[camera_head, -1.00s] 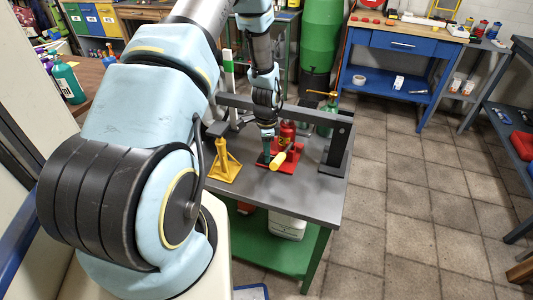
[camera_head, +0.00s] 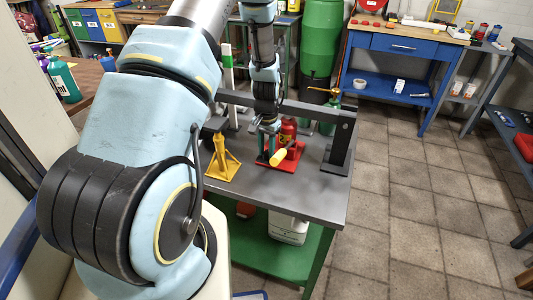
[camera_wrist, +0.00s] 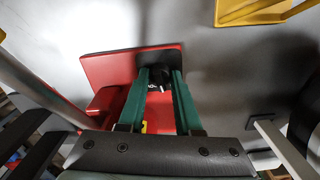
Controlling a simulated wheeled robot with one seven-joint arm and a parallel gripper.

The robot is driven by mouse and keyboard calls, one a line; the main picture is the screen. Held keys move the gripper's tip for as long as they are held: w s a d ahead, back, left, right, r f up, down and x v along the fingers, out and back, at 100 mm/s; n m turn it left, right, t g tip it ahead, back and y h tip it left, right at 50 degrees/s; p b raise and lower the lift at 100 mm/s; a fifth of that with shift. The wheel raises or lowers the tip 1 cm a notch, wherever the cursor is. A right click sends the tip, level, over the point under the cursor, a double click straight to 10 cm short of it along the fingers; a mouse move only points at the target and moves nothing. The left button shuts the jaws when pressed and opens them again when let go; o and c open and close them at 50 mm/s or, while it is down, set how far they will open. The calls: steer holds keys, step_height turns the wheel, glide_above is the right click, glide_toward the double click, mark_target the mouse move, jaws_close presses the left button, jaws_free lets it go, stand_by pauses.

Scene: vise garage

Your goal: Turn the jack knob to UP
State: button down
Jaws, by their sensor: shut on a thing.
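The red bottle jack (camera_head: 288,133) stands on its red base on the grey metal table (camera_head: 310,185). Its yellow handle (camera_head: 279,157) sticks out toward the front. My gripper (camera_head: 267,155) points down at the left part of the jack's base. In the wrist view its two green fingers (camera_wrist: 161,88) are closed around a small black knob (camera_wrist: 156,77) with pale marking on it. The knob sits on a dark plate at the edge of the red base (camera_wrist: 105,72). The marking is too small to read, so the knob's setting cannot be told.
A yellow jack stand (camera_head: 221,160) stands close to the left of my gripper. A dark press frame (camera_head: 340,140) with a crossbar rises behind and right of the jack. A green lower shelf (camera_head: 265,240) holds a white container (camera_head: 288,226). The table's front right is clear.

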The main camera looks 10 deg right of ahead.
mark_target(266, 151)
steer(key=n+b, duration=0.1)
steer(key=n, duration=0.5)
steer(key=shift+n, duration=0.3)
stand_by(0.5)
steer(key=c, duration=0.6)
jaws_free()
steer(key=shift+r, duration=0.1)
step_height(266, 151, up, 11)
steer(key=b, duration=0.2)
steer(key=shift+f, duration=0.2)
